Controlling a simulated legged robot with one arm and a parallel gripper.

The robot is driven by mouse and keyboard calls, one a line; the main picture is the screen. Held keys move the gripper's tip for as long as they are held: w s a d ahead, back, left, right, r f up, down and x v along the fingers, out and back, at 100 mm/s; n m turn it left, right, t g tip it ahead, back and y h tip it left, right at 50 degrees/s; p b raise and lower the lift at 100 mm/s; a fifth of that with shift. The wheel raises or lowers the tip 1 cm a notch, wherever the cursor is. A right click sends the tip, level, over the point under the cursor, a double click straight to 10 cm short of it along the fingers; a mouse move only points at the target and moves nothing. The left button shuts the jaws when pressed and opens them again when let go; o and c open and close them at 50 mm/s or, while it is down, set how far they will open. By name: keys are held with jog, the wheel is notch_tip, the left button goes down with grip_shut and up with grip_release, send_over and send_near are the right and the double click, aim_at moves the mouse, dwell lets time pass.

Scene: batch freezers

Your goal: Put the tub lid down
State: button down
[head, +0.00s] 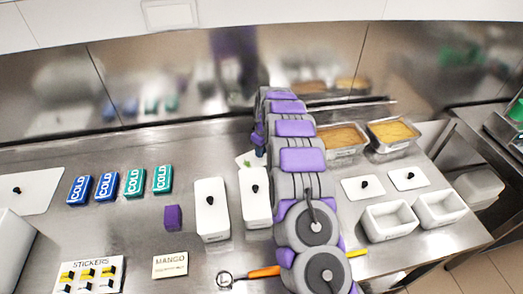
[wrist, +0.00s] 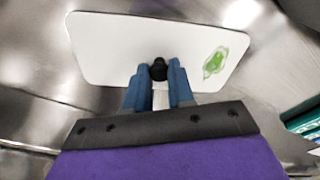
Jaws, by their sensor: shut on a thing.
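My gripper (wrist: 159,72) is shut on the black knob (wrist: 158,69) of a white rectangular tub lid (wrist: 110,48). The lid has a green mark on its right side in the wrist view. In the head view, only a small white part of the lid (head: 244,159) shows beside my gripper (head: 259,150), with my arm hiding the rest. It is over the back part of the steel counter (head: 130,225); I cannot tell whether it touches the counter.
Two white lidded tubs (head: 212,222) (head: 257,211) stand left of my arm. Two open white tubs (head: 390,221) (head: 440,209) and two loose lids (head: 352,193) (head: 399,175) lie right. Filled metal pans (head: 342,152) (head: 394,147) stand behind. Cold packs (head: 105,187) and a purple block (head: 173,217) are left.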

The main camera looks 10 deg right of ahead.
aim_at(264, 158)
jog(key=c, duration=1)
grip_release()
jog(key=shift+o, duration=0.2)
notch_tip(264, 158, up, 11)
jog(key=p, duration=0.2)
jog(key=s+a+r+m, duration=0.1)
jog(key=s+r, duration=0.8)
jog(key=s, duration=0.1)
jog(key=s+r+m+g, duration=0.1)
jog(key=s+r+m, duration=0.15)
jog(key=s, duration=1.25)
jog(key=s+r+m+g, duration=0.15)
jog(key=s+r, duration=0.25)
jog(key=s, duration=1.1)
jog(key=s+f+m, duration=0.2)
jog(key=s+m, duration=0.1)
jog(key=s, duration=1.2)
jog(key=shift+d+f+h, duration=0.4)
